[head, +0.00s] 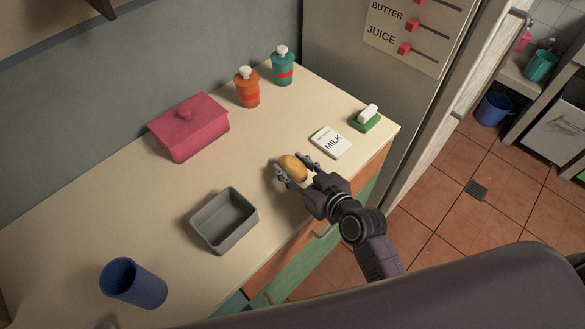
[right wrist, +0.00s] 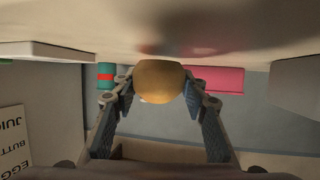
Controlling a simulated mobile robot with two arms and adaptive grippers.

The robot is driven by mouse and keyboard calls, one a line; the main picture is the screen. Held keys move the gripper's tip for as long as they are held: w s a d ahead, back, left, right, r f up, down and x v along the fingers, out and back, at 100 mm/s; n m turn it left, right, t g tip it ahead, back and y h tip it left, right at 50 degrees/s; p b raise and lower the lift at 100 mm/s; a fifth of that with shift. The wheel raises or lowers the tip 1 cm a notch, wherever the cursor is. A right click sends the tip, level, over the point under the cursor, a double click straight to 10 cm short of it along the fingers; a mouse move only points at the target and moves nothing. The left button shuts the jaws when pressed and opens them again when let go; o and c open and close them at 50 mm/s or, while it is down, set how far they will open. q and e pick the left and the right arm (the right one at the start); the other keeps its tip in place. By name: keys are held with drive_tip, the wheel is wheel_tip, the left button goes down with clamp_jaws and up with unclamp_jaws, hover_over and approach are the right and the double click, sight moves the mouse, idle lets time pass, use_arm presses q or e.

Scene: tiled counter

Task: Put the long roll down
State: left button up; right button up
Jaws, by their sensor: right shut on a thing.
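The long roll (head: 293,168) is a golden-brown bread roll near the counter's front edge, left of the milk card. My right gripper (head: 290,172) is shut on it, with one finger on each side. In the right wrist view the roll (right wrist: 160,82) sits between the two fingertips (right wrist: 158,88), close to the counter surface (right wrist: 250,30). I cannot tell whether it touches the counter. My left gripper is not in view.
A grey open bin (head: 225,222) and a blue cup (head: 133,284) stand to the left. A pink lidded box (head: 188,128), orange bottle (head: 247,90) and teal bottle (head: 283,68) stand behind. A milk card (head: 331,142) and green dish (head: 366,121) lie right. Bare counter surrounds the roll.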

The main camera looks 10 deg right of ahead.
drive_tip(key=shift+f, duration=0.55)
drive_tip(key=shift+f, duration=0.2)
drive_tip(key=o, duration=1.2)
drive_tip(key=shift+c, duration=0.2)
